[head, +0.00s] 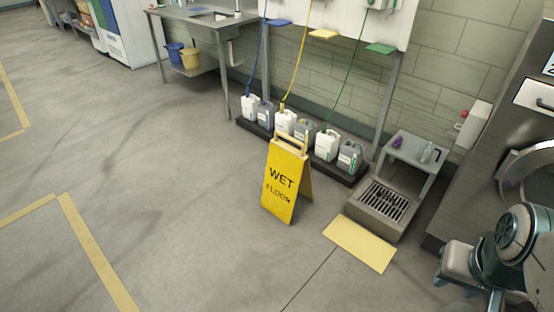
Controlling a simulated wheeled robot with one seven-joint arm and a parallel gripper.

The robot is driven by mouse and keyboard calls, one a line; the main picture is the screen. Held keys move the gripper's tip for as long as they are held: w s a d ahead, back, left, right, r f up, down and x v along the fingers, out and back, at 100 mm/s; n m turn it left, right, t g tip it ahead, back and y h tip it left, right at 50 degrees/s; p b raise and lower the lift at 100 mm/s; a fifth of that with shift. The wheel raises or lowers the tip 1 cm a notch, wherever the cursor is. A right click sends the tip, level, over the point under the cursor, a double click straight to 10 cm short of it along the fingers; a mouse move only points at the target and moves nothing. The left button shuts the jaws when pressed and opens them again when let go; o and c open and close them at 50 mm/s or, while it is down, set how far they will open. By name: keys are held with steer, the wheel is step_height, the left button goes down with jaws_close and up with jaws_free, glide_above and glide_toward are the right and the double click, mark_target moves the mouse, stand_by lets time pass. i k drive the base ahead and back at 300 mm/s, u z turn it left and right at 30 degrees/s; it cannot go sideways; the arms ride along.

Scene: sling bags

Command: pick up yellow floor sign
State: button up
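The yellow floor sign (283,184) stands upright on the grey floor, opened as an A-frame, near the middle of the head view. Its front panel reads "WET FLOOR" in dark letters, and it has a handle opening at the top. My gripper (458,284) seems to be at the lower right edge, at the end of my teal and grey arm. It is well apart from the sign, and its fingers are too unclear to tell open from shut.
Several jugs (327,146) stand on a dark low tray behind the sign. A floor drain (384,205), a flat yellow mat (360,243) and a small grey table (412,157) are to its right. The floor left and in front is clear.

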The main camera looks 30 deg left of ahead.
mark_target(289, 173)
steer(key=u, duration=0.75)
steer(key=k, duration=0.35)
steer(key=u, duration=0.25)
steer(key=i, duration=3.05)
steer(key=u, duration=0.35)
